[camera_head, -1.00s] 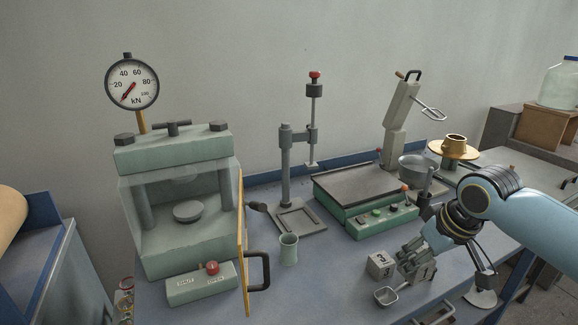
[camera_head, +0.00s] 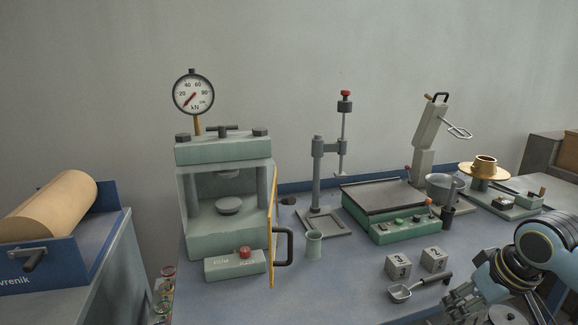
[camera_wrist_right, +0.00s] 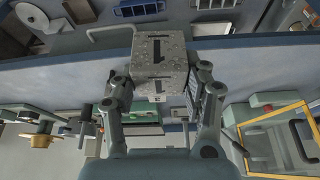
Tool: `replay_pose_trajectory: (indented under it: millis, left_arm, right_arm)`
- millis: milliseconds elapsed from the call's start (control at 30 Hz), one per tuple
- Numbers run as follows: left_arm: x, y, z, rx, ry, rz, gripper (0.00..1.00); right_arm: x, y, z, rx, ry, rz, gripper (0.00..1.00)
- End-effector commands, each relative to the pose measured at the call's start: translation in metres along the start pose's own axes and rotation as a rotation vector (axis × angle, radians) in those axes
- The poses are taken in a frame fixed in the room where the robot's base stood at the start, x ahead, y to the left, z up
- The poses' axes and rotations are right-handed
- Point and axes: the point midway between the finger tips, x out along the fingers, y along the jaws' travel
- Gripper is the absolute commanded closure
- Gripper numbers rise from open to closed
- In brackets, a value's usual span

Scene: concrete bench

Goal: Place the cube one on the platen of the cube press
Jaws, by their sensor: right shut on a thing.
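The cube press (camera_head: 222,153) stands at the left of the bench in the head view. Its round platen (camera_head: 228,208) is bare inside the chamber. The yellow-edged door (camera_head: 273,225) stands open at the chamber's right side. My right gripper (camera_head: 462,308) is low at the right, apart from the press. In the right wrist view its fingers (camera_wrist_right: 160,88) are shut on a grey speckled cube marked 1, cube one (camera_wrist_right: 158,50). That cube cannot be made out in the head view. My left gripper is not in view.
Two other numbered cubes (camera_head: 398,267) (camera_head: 434,260) sit on the bench beside a metal scoop (camera_head: 418,287). A small green cup (camera_head: 314,244) stands right of the door handle (camera_head: 286,246). A control box (camera_head: 235,265) lies before the press. The front middle bench is clear.

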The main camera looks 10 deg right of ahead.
Motion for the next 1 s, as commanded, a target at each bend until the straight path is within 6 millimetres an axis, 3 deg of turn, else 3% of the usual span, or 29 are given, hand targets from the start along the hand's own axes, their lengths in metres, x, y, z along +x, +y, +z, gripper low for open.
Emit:
replay_pose_trajectory:
  millis: [167,567,1000]
  left_arm:
    - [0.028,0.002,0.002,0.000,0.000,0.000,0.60]
    - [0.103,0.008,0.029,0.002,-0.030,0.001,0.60]
    - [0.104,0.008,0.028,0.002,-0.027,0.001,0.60]
  right_arm:
    - [0.027,0.000,0.012,0.000,-0.003,0.000,0.97]
    - [0.101,0.000,0.046,0.000,-0.016,0.000,0.97]
    - [0.103,0.000,0.046,-0.001,-0.015,0.000,0.97]
